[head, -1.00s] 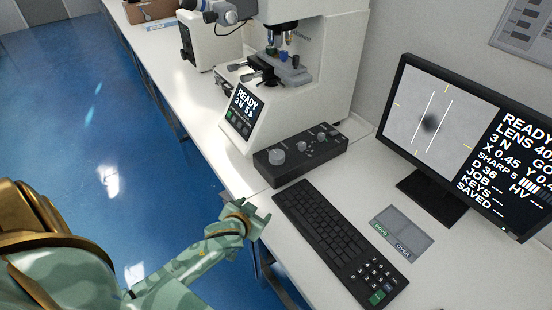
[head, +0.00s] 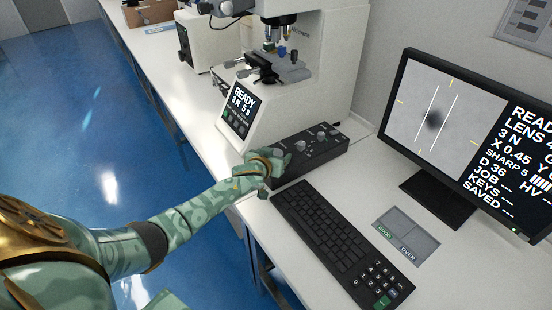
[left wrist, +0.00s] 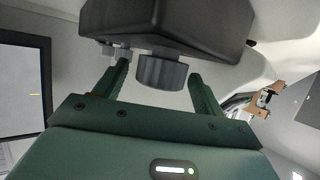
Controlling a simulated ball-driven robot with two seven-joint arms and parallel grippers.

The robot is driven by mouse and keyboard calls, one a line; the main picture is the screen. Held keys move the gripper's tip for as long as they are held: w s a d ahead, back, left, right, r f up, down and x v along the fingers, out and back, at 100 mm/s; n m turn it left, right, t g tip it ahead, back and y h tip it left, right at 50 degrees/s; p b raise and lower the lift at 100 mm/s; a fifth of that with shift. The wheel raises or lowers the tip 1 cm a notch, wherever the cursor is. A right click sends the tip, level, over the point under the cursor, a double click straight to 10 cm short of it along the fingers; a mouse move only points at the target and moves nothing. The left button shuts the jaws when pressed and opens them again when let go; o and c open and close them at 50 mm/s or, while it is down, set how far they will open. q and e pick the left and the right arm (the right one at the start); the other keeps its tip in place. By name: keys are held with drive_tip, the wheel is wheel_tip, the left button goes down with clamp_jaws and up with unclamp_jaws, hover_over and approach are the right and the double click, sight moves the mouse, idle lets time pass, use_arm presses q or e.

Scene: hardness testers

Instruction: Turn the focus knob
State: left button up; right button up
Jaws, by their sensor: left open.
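A black control box (head: 318,158) with several grey knobs lies on the bench in front of the hardness tester. Its largest knob (left wrist: 162,73) is ribbed and grey; I cannot read a label that names it the focus knob. My left gripper (head: 280,162) is at the near left end of the box and partly hides this knob in the head view. In the left wrist view the open left gripper (left wrist: 160,80) has one finger on each side of the large knob, with gaps showing. My right gripper is not in view.
A black keyboard (head: 325,240) lies just in front of the box. The monitor (head: 440,125) stands to the right, with a grey pad (head: 408,234) before it. The hardness tester (head: 300,90) stands behind the box. Blue floor is clear at left.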

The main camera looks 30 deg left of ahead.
use_arm(q)
drive_tip(key=shift+w+a+f, duration=0.1)
drive_tip(key=shift+w+f, duration=0.1)
drive_tip(key=shift+w, duration=0.3)
drive_tip(key=shift+c, duration=0.3)
drive_tip(key=c, duration=0.9)
drive_tip(key=shift+r, duration=0.1)
